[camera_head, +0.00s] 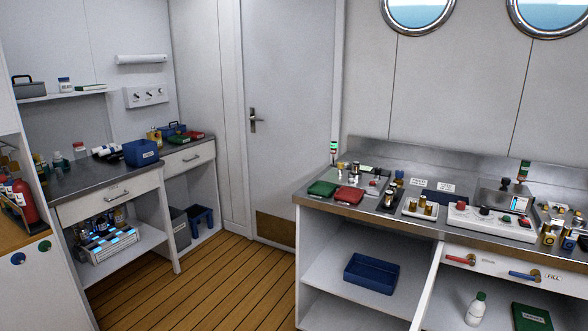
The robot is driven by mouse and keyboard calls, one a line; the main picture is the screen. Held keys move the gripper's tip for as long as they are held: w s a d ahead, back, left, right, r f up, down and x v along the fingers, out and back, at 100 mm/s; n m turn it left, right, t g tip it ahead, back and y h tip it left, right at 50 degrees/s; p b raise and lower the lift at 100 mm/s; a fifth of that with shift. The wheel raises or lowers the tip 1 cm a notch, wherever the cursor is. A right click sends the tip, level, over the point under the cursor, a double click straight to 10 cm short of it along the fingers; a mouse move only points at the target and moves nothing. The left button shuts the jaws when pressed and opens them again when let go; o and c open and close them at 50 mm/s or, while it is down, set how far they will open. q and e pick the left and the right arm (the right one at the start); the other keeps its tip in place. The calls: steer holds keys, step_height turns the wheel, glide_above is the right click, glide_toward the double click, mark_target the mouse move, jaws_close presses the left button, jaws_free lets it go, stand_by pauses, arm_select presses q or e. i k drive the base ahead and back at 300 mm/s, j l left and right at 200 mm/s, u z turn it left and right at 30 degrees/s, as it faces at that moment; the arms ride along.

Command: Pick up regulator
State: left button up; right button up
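I cannot tell which item is the regulator. Small brass and dark fittings (420,207) stand in a light tray on the steel counter at the right. More brass and metal fittings (549,237) crowd the counter's right end, partly cut off by the frame edge. A small metal assembly (342,169) stands near the counter's back left. All are too small to make out in detail. Neither of my grippers is in view.
The steel counter (440,225) also holds a green case (322,188), a red case (349,195) and a white control box (492,223). A blue bin (371,273) sits below. Another workbench (85,178) stands left. The wooden floor (215,280) between is clear.

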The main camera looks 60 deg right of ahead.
mark_target(355, 168)
steer(key=i+z, duration=0.3)
steer(key=i, duration=0.15)
steer(key=i+j+z, duration=0.1)
steer(key=i+z, duration=0.2)
steer(key=i+j+z, duration=0.3)
steer(key=i, duration=0.2)
steer(key=i+l+z, duration=0.15)
steer(key=z, duration=0.3)
steer(key=i+z, duration=0.55)
steer(key=z, duration=0.3)
steer(key=i+z, duration=0.25)
steer(key=z, duration=0.2)
